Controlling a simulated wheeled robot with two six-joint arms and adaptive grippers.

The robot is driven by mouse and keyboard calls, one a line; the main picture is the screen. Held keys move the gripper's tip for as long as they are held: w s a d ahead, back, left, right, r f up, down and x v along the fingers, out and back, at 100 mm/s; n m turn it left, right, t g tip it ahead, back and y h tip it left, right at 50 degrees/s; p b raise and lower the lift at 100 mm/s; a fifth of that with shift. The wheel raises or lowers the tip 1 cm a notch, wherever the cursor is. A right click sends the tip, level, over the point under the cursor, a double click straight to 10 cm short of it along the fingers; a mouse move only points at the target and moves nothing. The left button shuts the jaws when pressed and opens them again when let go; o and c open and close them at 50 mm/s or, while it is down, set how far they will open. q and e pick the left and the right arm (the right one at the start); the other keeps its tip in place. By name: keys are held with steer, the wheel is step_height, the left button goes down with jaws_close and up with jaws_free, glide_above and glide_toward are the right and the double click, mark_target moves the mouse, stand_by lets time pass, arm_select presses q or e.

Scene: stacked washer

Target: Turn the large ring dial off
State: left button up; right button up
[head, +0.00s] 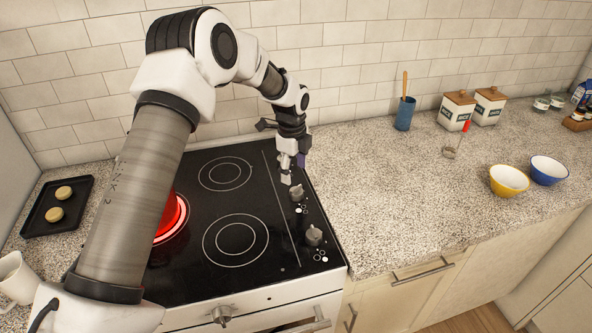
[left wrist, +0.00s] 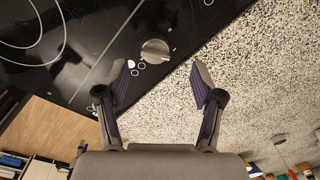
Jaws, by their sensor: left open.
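A black glass cooktop (head: 259,198) has two grey dials along its right edge, a rear dial (head: 297,193) and a front dial (head: 314,236). A large ring burner (head: 178,219) glows red on the left, partly hidden behind my arm. I cannot tell which dial is its own. My left gripper (head: 292,171) is open, close to the rear dial in the head view. In the left wrist view, one dial (left wrist: 155,50) lies just beyond the gap between the open fingers (left wrist: 161,80); no contact shows. My right gripper is not in view.
The speckled counter (head: 390,200) right of the cooktop is mostly clear. A blue utensil cup (head: 405,117), two canisters (head: 457,110) and yellow and blue bowls (head: 508,181) stand farther right. A dark tray (head: 45,222) with round items lies left. Tiled wall (head: 340,60) stands behind.

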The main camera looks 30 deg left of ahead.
mark_target(295, 188)
arm_select(q)
steer(key=shift+w+a+f, duration=0.1)
steer(key=shift+w+f, duration=0.05)
steer(key=shift+f, duration=0.2)
steer(key=f, duration=0.1)
steer(key=s+d+f+p, duration=0.1)
steer(key=f, duration=0.1)
steer(key=shift+s+d+p, duration=0.15)
steer(key=shift+s+p, duration=0.1)
steer(key=shift+p, duration=0.05)
steer(key=f, duration=0.2)
steer(key=w+f, duration=0.1)
steer(key=shift+a, duration=0.3)
steer(key=shift+w+a+f, duration=0.1)
steer(key=shift+f, duration=0.15)
steer(key=shift+r, duration=0.2)
steer(key=shift+s+d+r, duration=0.1)
steer(key=shift+s+d, duration=0.1)
steer(key=shift+s, duration=0.05)
steer(key=c, duration=1.1)
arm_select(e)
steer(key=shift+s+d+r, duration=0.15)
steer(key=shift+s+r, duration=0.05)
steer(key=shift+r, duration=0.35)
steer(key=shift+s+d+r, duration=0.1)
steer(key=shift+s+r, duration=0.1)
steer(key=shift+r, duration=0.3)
